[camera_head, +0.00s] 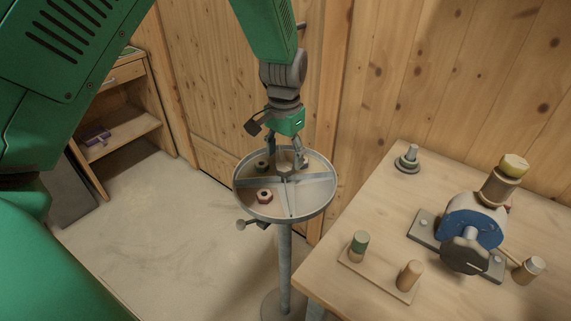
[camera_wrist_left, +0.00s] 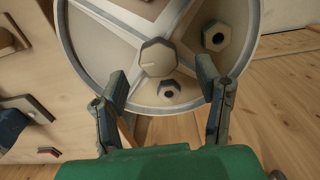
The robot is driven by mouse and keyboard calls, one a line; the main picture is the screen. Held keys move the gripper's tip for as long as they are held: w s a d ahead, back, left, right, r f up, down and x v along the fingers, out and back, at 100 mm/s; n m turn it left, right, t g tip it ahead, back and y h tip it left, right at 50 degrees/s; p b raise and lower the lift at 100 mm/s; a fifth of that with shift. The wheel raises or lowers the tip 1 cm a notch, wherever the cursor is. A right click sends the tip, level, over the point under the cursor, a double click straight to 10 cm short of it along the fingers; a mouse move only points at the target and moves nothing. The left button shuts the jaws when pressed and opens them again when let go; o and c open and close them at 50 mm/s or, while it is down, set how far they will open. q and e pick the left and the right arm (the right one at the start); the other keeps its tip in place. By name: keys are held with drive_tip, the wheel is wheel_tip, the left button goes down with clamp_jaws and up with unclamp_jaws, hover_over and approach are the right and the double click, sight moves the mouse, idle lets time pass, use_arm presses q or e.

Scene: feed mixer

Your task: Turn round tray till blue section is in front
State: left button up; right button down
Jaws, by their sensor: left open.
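The round tray (camera_head: 322,206) stands on a grey post in the middle of the head view. Metal dividers split it into sections around a hexagonal centre knob (camera_wrist_left: 158,57). Reddish nut-like piece (camera_head: 264,196) lies in the near left section. I cannot make out a blue section. My left gripper (camera_head: 290,162) points down over the far part of the tray, and its open fingers (camera_wrist_left: 162,76) are spread on either side of the knob's line, with nothing between them gripped. My right gripper is out of view.
A wooden workbench (camera_head: 340,258) stands right of the tray, bearing a blue-and-grey clamp device (camera_head: 473,222) and a board with two pegs (camera_head: 378,272). A plank wall (camera_head: 205,80) is close behind the tray. A wooden shelf (camera_head: 125,130) stands at the back left. The floor left of the tray is clear.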

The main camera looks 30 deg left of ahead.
sight(285, 166)
use_arm(q)
drive_tip(key=shift+s+f, duration=0.1)
drive_tip(key=shift+f, duration=1.5)
clamp_jaws()
